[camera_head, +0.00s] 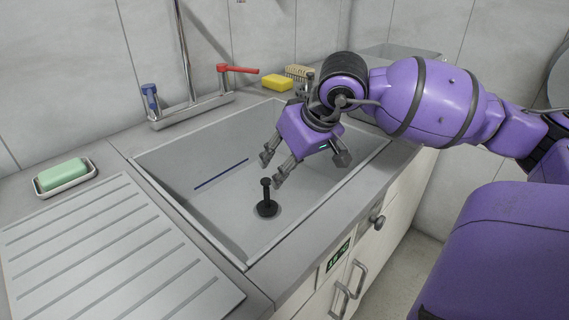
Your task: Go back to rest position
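My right gripper (272,169) hangs over the sink (222,140), its purple arm reaching in from the right. Its fingers are spread apart and nothing is between them. Just below the fingertips, a black plug with an upright stem (266,203) stands in the sink's bottom. In this view the stem's top is very close to the lower finger; I cannot tell whether they touch. My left gripper is not in view.
A tap with a red lever (238,69) and a blue lever (150,95) stands behind the sink. A green soap (62,174) lies in a dish at left, beside the ribbed drainboard (110,250). A yellow sponge (277,82) and a brush (298,72) lie behind. A dark blue strip (221,174) lies in the sink.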

